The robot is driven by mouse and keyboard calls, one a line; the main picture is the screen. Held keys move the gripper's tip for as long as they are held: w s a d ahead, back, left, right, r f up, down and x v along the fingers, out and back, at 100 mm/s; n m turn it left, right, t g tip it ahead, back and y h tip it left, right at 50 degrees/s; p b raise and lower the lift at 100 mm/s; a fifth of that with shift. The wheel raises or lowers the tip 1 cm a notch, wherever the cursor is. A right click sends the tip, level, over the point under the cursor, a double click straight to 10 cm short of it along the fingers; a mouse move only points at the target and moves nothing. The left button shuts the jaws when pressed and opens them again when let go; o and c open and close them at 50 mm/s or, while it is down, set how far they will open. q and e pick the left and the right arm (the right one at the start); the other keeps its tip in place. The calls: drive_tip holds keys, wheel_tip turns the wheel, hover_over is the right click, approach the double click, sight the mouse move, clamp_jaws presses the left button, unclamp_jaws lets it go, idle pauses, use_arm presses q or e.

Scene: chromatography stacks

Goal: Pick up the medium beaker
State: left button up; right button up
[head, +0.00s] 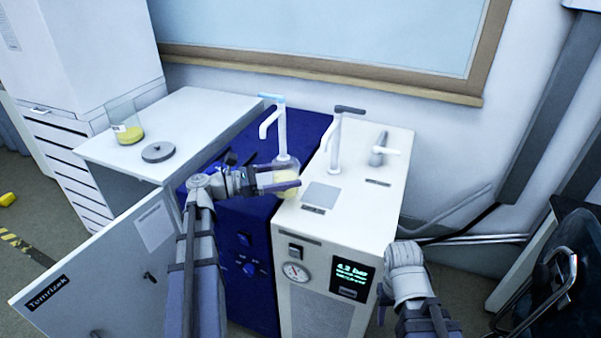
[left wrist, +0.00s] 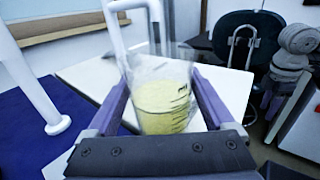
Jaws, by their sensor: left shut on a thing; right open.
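A clear beaker with yellow contents (head: 286,176) is held between the fingers of my left gripper (head: 284,178). In the left wrist view the beaker (left wrist: 163,100) stands between the two purple fingers (left wrist: 160,95), with dark graduation marks on its side. It looks close to upright, near the white tap of the blue cabinet. A second clear beaker with a little yellow inside (head: 125,125) stands on the white counter at the left. No size label is readable. My right arm shows at the lower right, but its fingers are not visible.
The blue cabinet (head: 246,211) and the white machine with a pressure display (head: 334,270) stand side by side. Taps (head: 281,130) and (head: 336,140) rise behind the beaker. A grey disc (head: 157,151) lies on the white counter (head: 195,120). An open door (head: 100,265) is at the lower left.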

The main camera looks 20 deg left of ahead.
use_arm(q)
drive_tip(key=shift+v, duration=3.8)
drive_tip(key=shift+a, duration=0.15)
